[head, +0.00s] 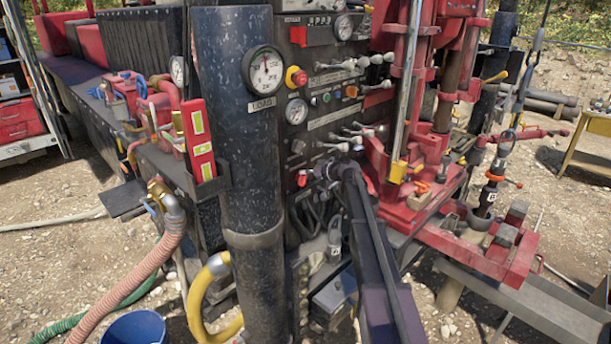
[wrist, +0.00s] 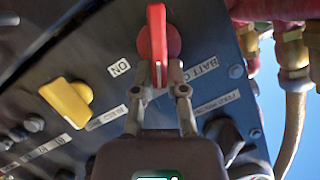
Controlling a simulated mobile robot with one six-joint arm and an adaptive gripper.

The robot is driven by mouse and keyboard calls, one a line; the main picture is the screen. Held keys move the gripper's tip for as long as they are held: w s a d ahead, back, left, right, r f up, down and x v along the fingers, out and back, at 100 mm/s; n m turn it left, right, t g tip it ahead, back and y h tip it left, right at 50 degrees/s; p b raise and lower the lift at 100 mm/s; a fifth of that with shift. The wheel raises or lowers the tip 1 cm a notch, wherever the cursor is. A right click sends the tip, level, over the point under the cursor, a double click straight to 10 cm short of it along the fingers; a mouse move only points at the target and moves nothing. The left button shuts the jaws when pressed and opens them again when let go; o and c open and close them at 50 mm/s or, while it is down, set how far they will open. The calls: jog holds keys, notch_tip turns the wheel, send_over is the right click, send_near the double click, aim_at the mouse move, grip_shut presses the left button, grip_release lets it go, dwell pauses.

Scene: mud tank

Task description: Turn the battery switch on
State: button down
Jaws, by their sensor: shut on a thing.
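The battery switch is a red lever (wrist: 156,35) on a round red base on the dark control panel. In the wrist view the lever stands almost straight up and down in the picture. An ON label (wrist: 120,67) is left of it and a label starting with BATT (wrist: 201,69) is right of it. My gripper (wrist: 158,84) is shut on the lever's lower end, one finger on each side. In the head view the red switch (head: 303,180) shows low on the panel, with my gripper (head: 313,176) against it and partly hiding it.
A yellow handle (wrist: 68,102) is left of the switch in the wrist view; hoses with brass fittings (wrist: 294,60) hang at right. In the head view, a thick dark column (head: 238,130) stands left, control levers (head: 350,135) sit above, and the red drill rig (head: 430,120) is right.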

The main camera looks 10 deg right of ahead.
jog(key=shift+w+d+f+m+y+b, duration=0.2)
jog(key=shift+f+m+y+b, duration=0.2)
jog(key=shift+m+y+b, duration=0.8)
jog(key=shift+w+d+f+m+y+b, duration=0.15)
jog(key=shift+f+m+y+b, duration=0.35)
jog(key=shift+m+b, duration=1.4)
jog(key=shift+w+d+f+m+y+b, duration=0.1)
jog(key=shift+d+f+m+y+b, duration=0.15)
jog(key=shift+m+y+b, duration=1.2)
jog(key=shift+m+h+p, duration=0.35)
jog(key=shift+m+h, duration=0.1)
jog(key=shift+h, duration=0.1)
jog(key=c, duration=0.7)
grip_release()
jog(key=shift+v, duration=6)
